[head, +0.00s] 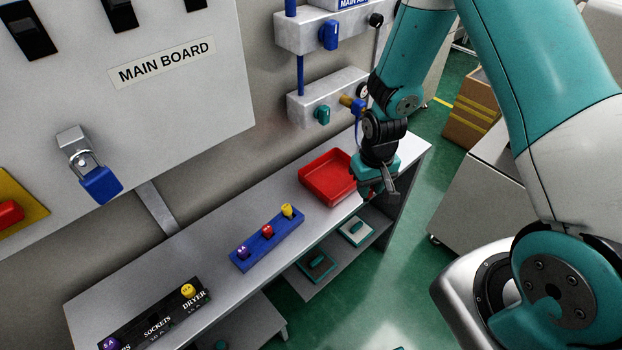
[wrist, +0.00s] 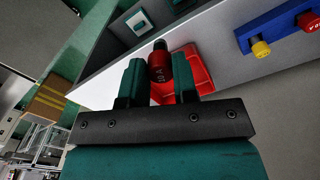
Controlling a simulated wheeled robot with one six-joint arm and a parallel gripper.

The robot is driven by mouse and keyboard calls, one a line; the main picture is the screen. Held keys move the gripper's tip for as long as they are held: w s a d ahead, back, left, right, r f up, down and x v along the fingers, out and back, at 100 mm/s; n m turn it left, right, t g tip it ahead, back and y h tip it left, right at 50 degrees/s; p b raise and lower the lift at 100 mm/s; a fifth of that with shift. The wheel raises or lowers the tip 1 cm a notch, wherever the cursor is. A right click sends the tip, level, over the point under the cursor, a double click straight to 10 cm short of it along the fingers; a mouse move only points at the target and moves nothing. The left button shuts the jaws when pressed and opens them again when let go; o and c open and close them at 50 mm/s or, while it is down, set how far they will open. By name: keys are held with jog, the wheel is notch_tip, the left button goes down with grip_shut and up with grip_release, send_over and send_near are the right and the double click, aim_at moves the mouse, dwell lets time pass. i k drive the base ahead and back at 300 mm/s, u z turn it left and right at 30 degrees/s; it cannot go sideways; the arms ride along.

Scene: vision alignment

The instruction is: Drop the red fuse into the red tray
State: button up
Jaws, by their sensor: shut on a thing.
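The red fuse (wrist: 159,67), marked "10 A", is held between the two fingers of my gripper (wrist: 159,82) in the wrist view. In the head view my gripper (head: 378,188) is at the right edge of the red tray (head: 325,178), and the fuse cannot be made out there. The red tray is on the grey bench and looks empty in the head view. In the wrist view the red tray (wrist: 196,72) shows behind the fuse and the right finger, which hide part of it.
A blue holder (head: 268,240) with purple, red and yellow fuses sits left of the tray. A black labelled block (head: 150,318) is at the bench's near left. Wall boxes with blue and teal valves (head: 328,98) stand behind the tray. A lower shelf (head: 335,262) holds teal items.

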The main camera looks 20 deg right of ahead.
aim_at(338, 179)
jog(key=u, duration=1.9)
jog(key=k, duration=1.05)
jog(key=z, duration=1.25)
jog(key=i, duration=1)
jog(key=u, duration=0.05)
